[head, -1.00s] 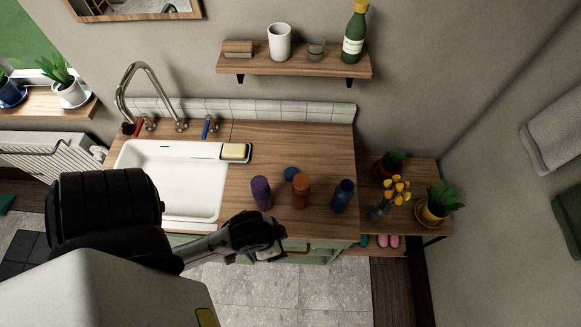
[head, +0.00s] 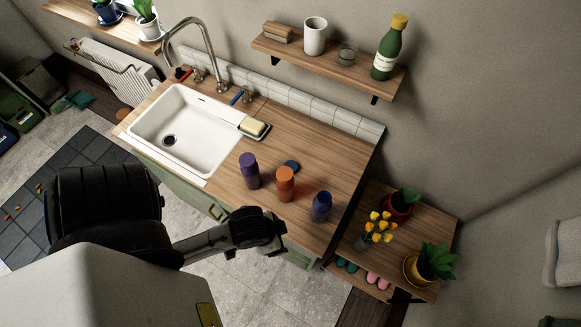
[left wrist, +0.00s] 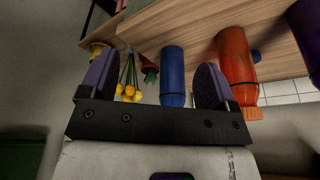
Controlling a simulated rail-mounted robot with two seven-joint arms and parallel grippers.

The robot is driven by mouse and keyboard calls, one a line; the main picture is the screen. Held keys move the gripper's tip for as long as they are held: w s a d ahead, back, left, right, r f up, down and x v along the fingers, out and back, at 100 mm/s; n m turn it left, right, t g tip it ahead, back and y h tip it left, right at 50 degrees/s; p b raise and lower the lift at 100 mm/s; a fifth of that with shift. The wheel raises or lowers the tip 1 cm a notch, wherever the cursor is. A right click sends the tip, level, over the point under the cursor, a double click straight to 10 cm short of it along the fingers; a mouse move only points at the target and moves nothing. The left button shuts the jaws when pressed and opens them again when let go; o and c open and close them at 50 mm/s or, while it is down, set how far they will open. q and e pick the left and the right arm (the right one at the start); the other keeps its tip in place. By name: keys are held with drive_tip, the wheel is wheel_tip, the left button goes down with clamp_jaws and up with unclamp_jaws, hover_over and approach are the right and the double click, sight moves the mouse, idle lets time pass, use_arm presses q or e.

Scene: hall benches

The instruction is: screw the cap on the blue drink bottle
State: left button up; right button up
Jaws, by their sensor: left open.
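The blue drink bottle (head: 321,206) stands upright near the right end of the wooden counter. It also shows in the left wrist view (left wrist: 172,75), upside down in that picture, in the gap between the fingers and beyond them. A round, flat, dark blue cap (head: 292,166) lies on the counter behind the orange bottle; in the left wrist view it is mostly hidden behind that bottle. My left gripper (left wrist: 157,78) is open and empty. In the head view its dark wrist is at the counter's front edge, and its fingers are hard to make out. My right gripper is not seen.
An orange bottle (head: 285,184) and a purple bottle (head: 249,170) stand left of the blue one. A white sink (head: 185,130) and a soap dish (head: 254,128) lie further left. A low side table (head: 415,212) with plants adjoins at right. The counter's back right is clear.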

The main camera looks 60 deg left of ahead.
use_arm(q)
drive_tip(key=w+a+r+m+t+y+b, duration=0.1)
drive_tip(key=w+a+r+m+t+b, duration=0.2)
drive_tip(key=w, duration=0.6)
drive_tip(key=w+a+r+m+t+y, duration=0.15)
drive_tip(key=w+a+r, duration=0.35)
drive_tip(key=w, duration=0.5)
drive_tip(key=w+a+m+g+y+b, duration=0.2)
drive_tip(key=w+a+m, duration=0.2)
drive_tip(key=a, duration=0.7)
drive_tip(key=s+a+f+m+g+h, duration=0.4)
drive_tip(key=s+f+m+g, duration=0.2)
drive_tip(key=m, duration=0.1)
drive_tip(key=shift+s+a, duration=0.15)
drive_tip(key=shift+s, duration=0.25)
